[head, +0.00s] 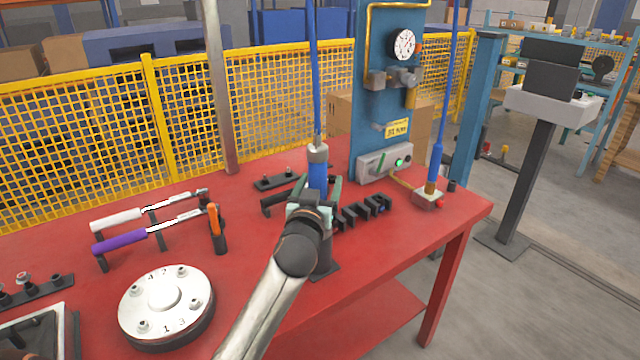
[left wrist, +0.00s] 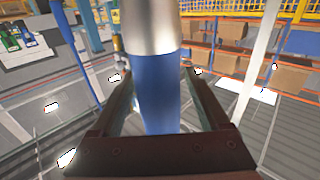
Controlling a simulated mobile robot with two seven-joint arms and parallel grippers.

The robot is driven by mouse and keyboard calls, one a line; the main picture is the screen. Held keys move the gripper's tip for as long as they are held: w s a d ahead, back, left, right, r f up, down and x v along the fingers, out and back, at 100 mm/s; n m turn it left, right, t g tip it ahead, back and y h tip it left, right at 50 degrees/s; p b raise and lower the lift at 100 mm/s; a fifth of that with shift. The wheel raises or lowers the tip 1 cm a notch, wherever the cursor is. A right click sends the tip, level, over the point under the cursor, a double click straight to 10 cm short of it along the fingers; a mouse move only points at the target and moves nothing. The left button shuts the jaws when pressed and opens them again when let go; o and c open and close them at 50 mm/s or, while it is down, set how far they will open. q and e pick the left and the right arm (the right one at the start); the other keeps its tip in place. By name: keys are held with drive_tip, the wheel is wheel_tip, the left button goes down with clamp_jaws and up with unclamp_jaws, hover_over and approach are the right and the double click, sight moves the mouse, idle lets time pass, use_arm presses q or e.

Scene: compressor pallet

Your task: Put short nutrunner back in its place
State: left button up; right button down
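A blue nutrunner (head: 317,172) with a silver collar hangs upright on a blue hose above the red table. I take it to be the short nutrunner. My left gripper (head: 318,192) has its fingers on either side of it. In the left wrist view the blue and silver body (left wrist: 158,85) stands between the fingertips (left wrist: 157,76), with narrow gaps at both sides, so the gripper looks open around it. A dark post with a flat base (head: 325,262) stands directly below. The tool's lower end is hidden behind my gripper. My right gripper is not in view.
A round numbered flange (head: 166,306) lies left of my arm. White (head: 117,220) and purple (head: 119,242) handled wrenches rest on supports. Black socket blocks (head: 362,212) lie just right of the post. A second blue tool (head: 436,167) stands at the right, by the blue panel (head: 375,100).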

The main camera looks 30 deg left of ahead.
use_arm(q)
drive_tip(key=shift+f, duration=0.3)
drive_tip(key=shift+s+d, duration=0.3)
drive_tip(key=shift+s, duration=0.2)
drive_tip(key=v, duration=1.1)
drive_tip(key=shift+s+r+b, duration=0.2)
drive_tip(key=shift+b, duration=0.15)
drive_tip(key=shift+d+f, duration=0.1)
drive_tip(key=shift+d, duration=0.05)
drive_tip(key=d+f+m+g+h+p, duration=0.2)
drive_tip(key=d+f+m+h+p, duration=0.25)
drive_tip(key=f, duration=0.45)
drive_tip(key=s+d+f+m+g+h+p, duration=0.1)
drive_tip(key=s+d+f, duration=0.3)
drive_tip(key=s+f, duration=0.5)
drive_tip(key=s+d+f+m+g+h+p, duration=0.1)
drive_tip(key=s+d+f+g+h+p, duration=0.2)
drive_tip(key=s+f, duration=0.6)
drive_tip(key=shift+s+d+f+g+h+p, duration=0.2)
drive_tip(key=shift+s+d+g+h+p, duration=0.25)
drive_tip(key=shift+d+g, duration=0.5)
